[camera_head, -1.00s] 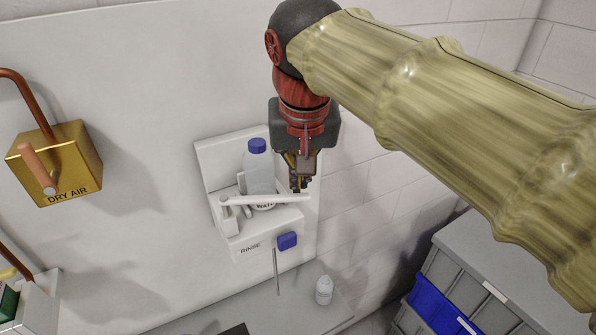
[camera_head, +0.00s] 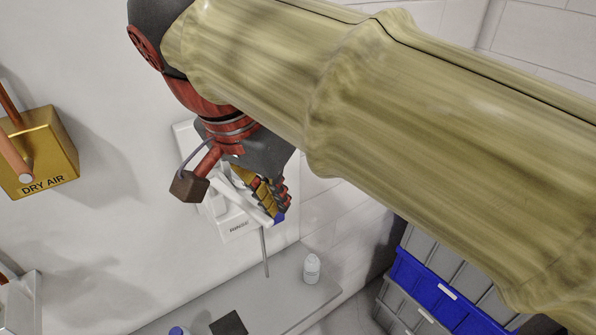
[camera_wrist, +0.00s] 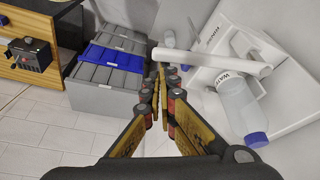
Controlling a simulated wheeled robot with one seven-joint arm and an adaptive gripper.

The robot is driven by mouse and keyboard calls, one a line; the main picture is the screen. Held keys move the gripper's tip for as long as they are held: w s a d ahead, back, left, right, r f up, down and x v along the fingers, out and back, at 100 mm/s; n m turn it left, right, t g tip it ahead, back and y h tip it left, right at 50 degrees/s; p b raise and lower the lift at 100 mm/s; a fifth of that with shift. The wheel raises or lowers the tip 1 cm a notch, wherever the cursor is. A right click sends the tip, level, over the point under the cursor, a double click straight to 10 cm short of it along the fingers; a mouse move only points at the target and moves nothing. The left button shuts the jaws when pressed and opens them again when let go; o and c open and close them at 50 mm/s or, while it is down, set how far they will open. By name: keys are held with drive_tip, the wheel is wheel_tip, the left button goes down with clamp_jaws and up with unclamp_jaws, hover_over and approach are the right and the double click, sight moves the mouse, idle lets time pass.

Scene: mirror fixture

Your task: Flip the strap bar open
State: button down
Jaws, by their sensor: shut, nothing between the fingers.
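The strap bar is a white rod; in the wrist view (camera_wrist: 212,62) it runs across the rinse holder, in front of the lower part of a clear bottle (camera_wrist: 238,105) with a blue cap. In the head view the bar (camera_head: 240,194) shows only partly, and my arm hides the bottle. My gripper (camera_wrist: 160,75) is shut and empty. Its fingertips are close to the bar's free end in the wrist view; I cannot tell whether they touch it. In the head view my gripper (camera_head: 277,200) is in front of the holder.
The white holder (camera_head: 238,230) marked RINSE is on the wall. A gold DRY AIR box (camera_head: 50,150) is to its left. A small white bottle (camera_head: 311,268) stands on the grey ledge (camera_head: 285,300) below. Grey and blue crates (camera_head: 430,275) are at the lower right.

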drive_tip(key=shift+s+d+b, duration=0.1)
drive_tip(key=shift+d+b, duration=0.2)
drive_tip(key=shift+d, duration=0.4)
